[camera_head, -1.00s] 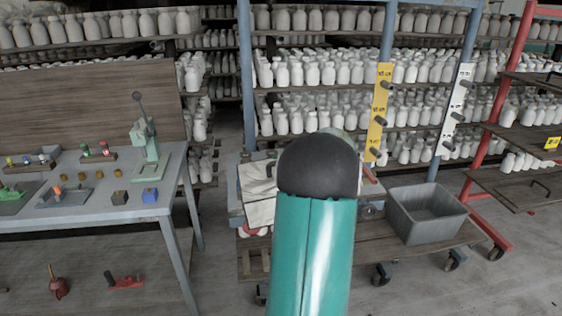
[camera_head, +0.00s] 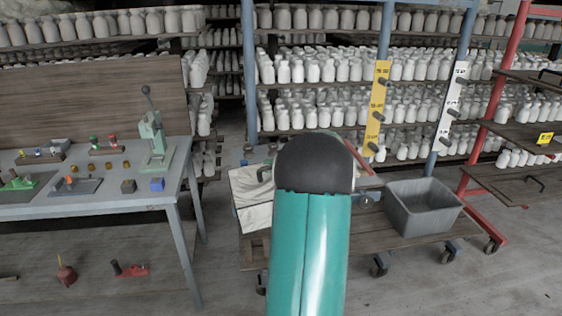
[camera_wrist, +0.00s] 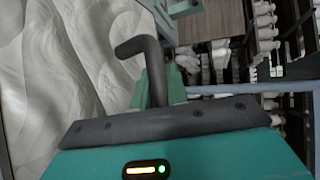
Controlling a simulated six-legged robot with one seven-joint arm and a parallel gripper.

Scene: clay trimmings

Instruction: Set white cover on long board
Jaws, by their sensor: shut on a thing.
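A white cover (camera_head: 252,206), flat with creases, shows left of my arm in the head view, in front of the low cart. In the wrist view, its rippled white surface (camera_wrist: 45,85) fills the left side. In the head view my arm hides most of the gripper. A long wooden board (camera_head: 408,241) forms the low cart's deck, partly behind my arm; I cannot tell whether it is the task's board.
A grey bin (camera_head: 424,207) stands on the cart's right part. A metal workbench (camera_head: 100,203) with a green press (camera_head: 156,142) and small parts is at left. Shelves of white bottles (camera_head: 330,118) fill the back. A red rack (camera_head: 487,110) stands at right. Floor shows between bench and cart.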

